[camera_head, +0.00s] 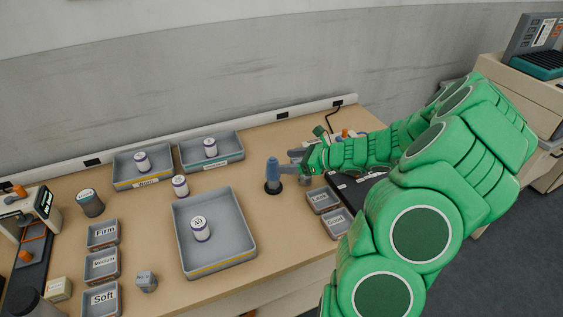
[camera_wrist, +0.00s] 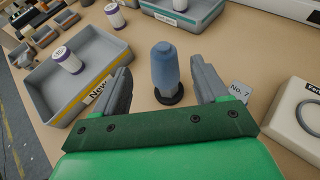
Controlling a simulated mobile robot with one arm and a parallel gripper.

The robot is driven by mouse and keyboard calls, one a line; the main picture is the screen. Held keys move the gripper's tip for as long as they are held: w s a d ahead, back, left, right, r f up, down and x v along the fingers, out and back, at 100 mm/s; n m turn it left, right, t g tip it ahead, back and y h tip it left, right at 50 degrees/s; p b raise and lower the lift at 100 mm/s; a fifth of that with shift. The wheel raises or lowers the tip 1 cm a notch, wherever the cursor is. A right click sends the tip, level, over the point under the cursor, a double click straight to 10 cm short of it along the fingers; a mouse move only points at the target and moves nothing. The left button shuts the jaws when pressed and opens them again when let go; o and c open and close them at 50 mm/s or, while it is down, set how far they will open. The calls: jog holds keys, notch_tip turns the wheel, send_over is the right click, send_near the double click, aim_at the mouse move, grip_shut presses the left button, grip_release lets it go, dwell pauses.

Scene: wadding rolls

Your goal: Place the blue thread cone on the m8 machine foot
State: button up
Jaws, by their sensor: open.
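The blue thread cone (camera_head: 272,169) stands upright on a dark round base on the table, right of the large grey tray. In the wrist view the cone (camera_wrist: 165,66) stands between the two grey fingers, with visible gaps on both sides. My gripper (camera_head: 285,161) is open and reaches the cone from the right; it also shows in the wrist view (camera_wrist: 160,72). The dark round base (camera_wrist: 168,97) fits a machine foot, but I cannot read an M8 mark on it. The cone hides the base's middle.
The large grey tray (camera_head: 249,247) holds a white roll (camera_head: 201,229). Two labelled trays (camera_head: 119,181) (camera_head: 229,163) stand at the back. Small labelled bins (camera_head: 102,248) line the left, others (camera_head: 322,207) the right.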

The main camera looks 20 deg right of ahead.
jog(key=v, duration=0.5)
jog(key=s+a+r+n+g, duration=0.45)
jog(key=s+a+n, duration=0.2)
jog(key=a, duration=0.45)
jog(key=s+a+r+n+g, duration=0.5)
jog(key=a+n, duration=0.3)
jog(key=a, duration=0.3)
jog(key=s+a+r+n+g+h, duration=0.1)
jog(key=s+a+n+g+h, duration=0.2)
jog(key=s+n, duration=0.7)
jog(key=s+d+r+n+h, duration=0.1)
jog(key=s+d+h, duration=0.1)
jog(key=s, duration=0.5)
jog(key=s+d+r+n+t+h, duration=0.1)
jog(key=s+d+h, duration=0.2)
jog(key=s, duration=0.3)
jog(key=shift+s+d+h, duration=0.2)
jog(key=shift+s+h, duration=0.15)
jog(key=shift+h, duration=0.45)
